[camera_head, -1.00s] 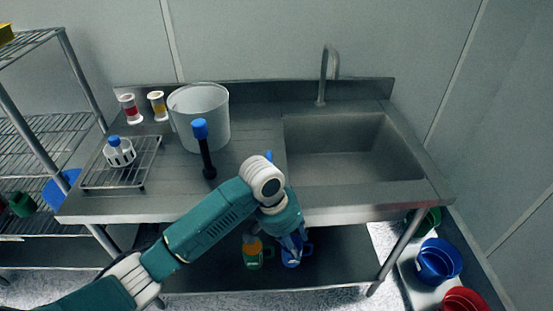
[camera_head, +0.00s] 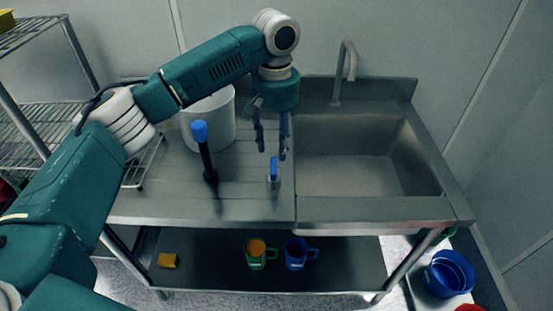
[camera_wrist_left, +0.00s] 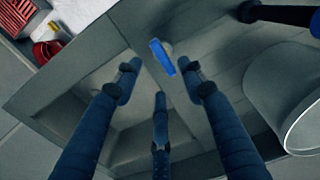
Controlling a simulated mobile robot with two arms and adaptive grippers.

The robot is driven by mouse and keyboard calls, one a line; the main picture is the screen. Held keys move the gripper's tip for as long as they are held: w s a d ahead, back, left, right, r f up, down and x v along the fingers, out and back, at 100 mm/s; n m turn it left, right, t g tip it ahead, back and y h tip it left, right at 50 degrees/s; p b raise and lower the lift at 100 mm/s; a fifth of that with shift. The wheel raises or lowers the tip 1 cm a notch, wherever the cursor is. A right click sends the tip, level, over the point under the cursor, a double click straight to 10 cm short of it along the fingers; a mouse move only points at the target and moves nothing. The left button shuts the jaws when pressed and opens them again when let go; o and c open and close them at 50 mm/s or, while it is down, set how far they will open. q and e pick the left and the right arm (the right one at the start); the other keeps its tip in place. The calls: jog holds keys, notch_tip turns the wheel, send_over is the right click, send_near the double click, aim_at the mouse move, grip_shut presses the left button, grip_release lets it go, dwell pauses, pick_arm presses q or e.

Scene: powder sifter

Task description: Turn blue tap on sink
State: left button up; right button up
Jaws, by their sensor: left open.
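The blue tap (camera_head: 273,167) is a small upright handle on a metal base, on the counter just left of the sink (camera_head: 360,170). My left gripper (camera_head: 271,149) is open and points down above it, its fingertips near the handle's top. In the left wrist view, the blue tap (camera_wrist_left: 162,57) appears just past the fingertips of the open gripper (camera_wrist_left: 160,80), roughly between the two outer fingers. I cannot tell whether any finger touches it. My right gripper is not in view.
A black post with a blue top (camera_head: 205,150) stands left of the tap. A white bucket (camera_head: 212,122) is behind it, partly hidden by my arm. A curved faucet (camera_head: 343,75) rises behind the sink. Green (camera_head: 256,258) and blue (camera_head: 297,257) mugs sit on the lower shelf.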

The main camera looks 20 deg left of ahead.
aim_at(275, 165)
pick_arm(q)
notch_tip(275, 165, down, 2)
jog(key=shift+f, duration=0.1)
jog(key=f, duration=0.3)
jog(key=shift+w+a+p, duration=0.1)
jog(key=shift+w+p, duration=0.1)
jog(key=shift+p, duration=0.15)
notch_tip(275, 165, down, 2)
jog(key=shift+f, duration=0.25)
jog(key=shift+c, duration=1)
grip_shut()
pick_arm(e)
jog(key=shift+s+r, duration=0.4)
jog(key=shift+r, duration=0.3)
